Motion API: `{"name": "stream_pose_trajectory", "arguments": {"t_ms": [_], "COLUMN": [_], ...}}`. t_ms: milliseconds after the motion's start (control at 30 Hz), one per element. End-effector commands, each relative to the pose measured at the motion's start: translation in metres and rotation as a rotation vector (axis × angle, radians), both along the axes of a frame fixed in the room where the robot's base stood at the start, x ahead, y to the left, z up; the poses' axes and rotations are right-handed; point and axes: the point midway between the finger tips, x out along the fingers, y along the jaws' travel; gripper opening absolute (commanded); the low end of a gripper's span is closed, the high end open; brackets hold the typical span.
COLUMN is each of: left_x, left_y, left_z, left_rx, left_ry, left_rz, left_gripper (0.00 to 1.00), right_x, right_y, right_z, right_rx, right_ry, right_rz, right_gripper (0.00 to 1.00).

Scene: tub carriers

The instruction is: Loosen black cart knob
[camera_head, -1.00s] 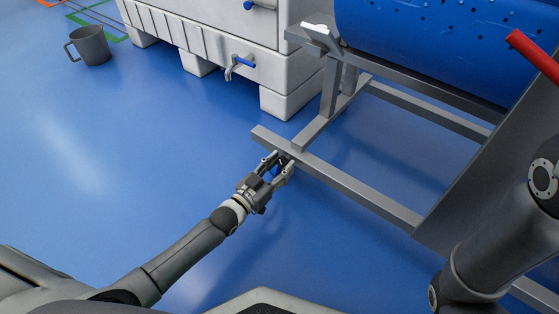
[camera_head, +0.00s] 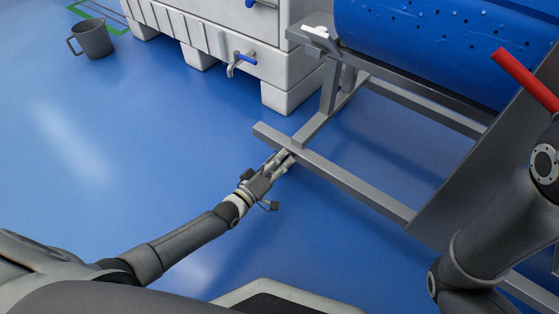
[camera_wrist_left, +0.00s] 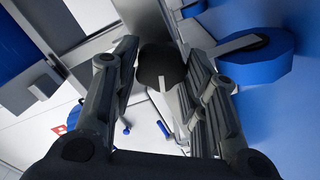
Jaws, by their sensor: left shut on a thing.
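The black cart knob (camera_wrist_left: 160,66) shows as a dark rounded shape between the fingers in the left wrist view. My left gripper (camera_head: 284,158) reaches the near end of the grey cart frame (camera_head: 350,186) in the head view. In the left wrist view, my left gripper (camera_wrist_left: 162,62) has one finger on each side of the knob and is shut on it. In the head view the knob is hidden by the fingers and the frame bar. My right gripper is out of view; only part of that arm shows at the right.
A blue perforated drum (camera_head: 430,45) lies on the cart. A red handle (camera_head: 525,78) sticks up at the right. A grey jug (camera_head: 93,39) is at upper left. The blue floor at left is clear.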

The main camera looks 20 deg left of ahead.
Motion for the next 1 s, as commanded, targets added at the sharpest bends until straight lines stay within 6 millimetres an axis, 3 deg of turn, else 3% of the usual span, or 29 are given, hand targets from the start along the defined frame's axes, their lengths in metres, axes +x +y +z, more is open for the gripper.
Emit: {"name": "stream_pose_trajectory", "arguments": {"t_ms": [500,1000], "left_x": [0.0,-0.0001], "left_y": [0.0008,0.0007], "left_z": [-0.0024,-0.0023], "left_rx": [-0.355,-0.445], "left_ry": [0.131,0.164], "left_rz": [0.0,0.0], "left_gripper": [0.17,0.17], "right_x": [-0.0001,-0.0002], "right_y": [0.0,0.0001], "right_z": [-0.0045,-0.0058], "right_rx": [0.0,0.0], "right_ry": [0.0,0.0], "right_rz": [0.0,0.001], "right_gripper": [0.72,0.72]}}
